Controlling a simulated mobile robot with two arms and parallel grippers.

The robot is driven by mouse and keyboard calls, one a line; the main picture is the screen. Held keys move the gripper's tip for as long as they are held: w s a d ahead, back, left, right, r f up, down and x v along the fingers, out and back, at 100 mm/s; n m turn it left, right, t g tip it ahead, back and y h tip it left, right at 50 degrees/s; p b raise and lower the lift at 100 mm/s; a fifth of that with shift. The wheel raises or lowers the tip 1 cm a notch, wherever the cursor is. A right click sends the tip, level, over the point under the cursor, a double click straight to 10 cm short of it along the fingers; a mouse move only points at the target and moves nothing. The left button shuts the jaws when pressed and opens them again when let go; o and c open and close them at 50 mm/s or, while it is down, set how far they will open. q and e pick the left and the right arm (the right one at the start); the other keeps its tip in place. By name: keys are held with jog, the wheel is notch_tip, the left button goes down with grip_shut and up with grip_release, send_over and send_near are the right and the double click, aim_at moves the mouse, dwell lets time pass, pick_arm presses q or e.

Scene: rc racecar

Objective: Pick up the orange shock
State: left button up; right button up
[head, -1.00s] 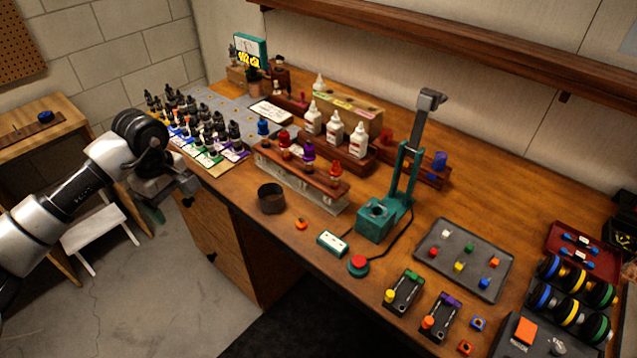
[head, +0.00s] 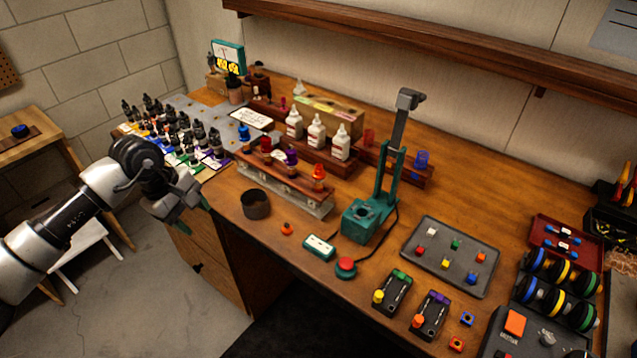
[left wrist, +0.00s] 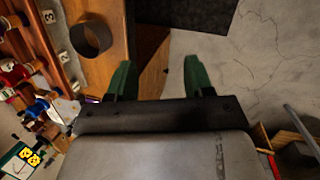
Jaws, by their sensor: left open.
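The orange shock (head: 318,174) stands upright at the right end of a wooden rack (head: 285,181) on the workbench in the head view. A purple shock (head: 291,157) and a red one (head: 266,145) stand in the same rack to its left. My left gripper (head: 188,212) is at the bench's front left edge, well to the left of the orange shock. In the left wrist view its two green fingers (left wrist: 160,72) are spread with nothing between them. The orange shock cannot be made out clearly in that view. My right gripper is not in view.
A dark round cup (head: 256,204) stands between my left gripper and the rack, near the bench edge. A green press (head: 370,218) stands right of the rack. White bottles (head: 316,132) stand behind it. Paint bottles (head: 170,130) crowd the bench's left end.

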aim_at(317, 184)
pick_arm(q)
jog(key=w+d+r+n+t+h+b, duration=0.2)
jog(key=d+n+t+h+b, duration=0.35)
jog(key=d+h, duration=1.2)
jog(key=w+d+f+n+t+y, duration=0.2)
jog(key=w+n+t+y, duration=0.1)
jog(key=n+y, duration=0.1)
jog(key=w+d+f+n+t+y+b, duration=0.1)
jog(key=w+d+f+n+t+y, duration=0.1)
jog(key=n+y, duration=0.3)
jog(key=w+d+f+n+t+y, duration=0.2)
jog(key=w+n+t+y, duration=0.1)
jog(key=n+t+y, duration=0.2)
jog(key=shift+w+d+f+b, duration=0.15)
jog(key=shift+w+f+b, duration=0.15)
jog(key=shift+w+f, duration=0.05)
jog(key=shift+f+x, duration=0.15)
jog(key=shift+x, duration=1.1)
jog(key=shift+f+x, duration=0.15)
jog(key=shift+x, duration=1.1)
jog(key=shift+w, duration=0.1)
jog(key=shift+a, duration=0.25)
jog(key=c, duration=0.8)
